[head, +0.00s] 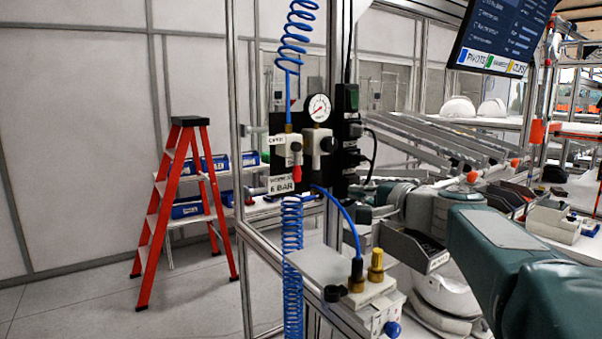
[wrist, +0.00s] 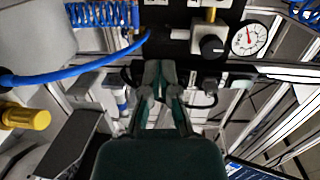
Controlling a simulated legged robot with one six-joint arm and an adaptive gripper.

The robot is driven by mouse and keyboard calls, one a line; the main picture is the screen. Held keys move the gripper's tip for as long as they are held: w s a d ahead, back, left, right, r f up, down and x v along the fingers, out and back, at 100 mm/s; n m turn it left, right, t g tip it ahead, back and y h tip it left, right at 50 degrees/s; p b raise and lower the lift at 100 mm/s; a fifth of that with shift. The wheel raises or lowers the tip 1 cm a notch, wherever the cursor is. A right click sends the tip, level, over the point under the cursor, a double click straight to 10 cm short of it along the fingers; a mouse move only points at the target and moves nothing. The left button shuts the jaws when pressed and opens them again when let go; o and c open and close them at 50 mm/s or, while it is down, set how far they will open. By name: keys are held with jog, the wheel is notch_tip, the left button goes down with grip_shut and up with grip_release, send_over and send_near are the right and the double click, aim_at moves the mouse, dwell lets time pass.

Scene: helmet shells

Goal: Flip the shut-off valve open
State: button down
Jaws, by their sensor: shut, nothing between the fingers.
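A white valve block (head: 285,146) with a short red handle (head: 296,172) is on the black panel of the metal frame in the head view. The handle points downward. I cannot make the red handle out in the wrist view. My gripper is partly hidden among the fittings in the head view, to the right of the valve. In the wrist view my gripper (wrist: 160,72) is shut and empty, its fingertips in front of the lower edge of the black panel (wrist: 183,45). I see no contact with the valve.
A pressure gauge (head: 318,107) and black knob (head: 329,145) sit beside the valve; the gauge also shows in the wrist view (wrist: 249,37). Blue coiled hoses (head: 292,245) hang above and below. A fitting block with a yellow knob (head: 376,262) stands lower right. A red stepladder (head: 160,215) stands left.

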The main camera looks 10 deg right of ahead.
aim_at(297, 165)
jog(key=shift+w+d+r+m+t, duration=0.4)
jog(key=shift+w+d+r, duration=0.2)
jog(key=shift+w+r, duration=0.25)
jog(key=x, duration=0.9)
jog(key=shift+w+f, duration=0.15)
jog(key=shift+w, duration=0.15)
jog(key=a, duration=0.4)
jog(key=shift+s, duration=0.2)
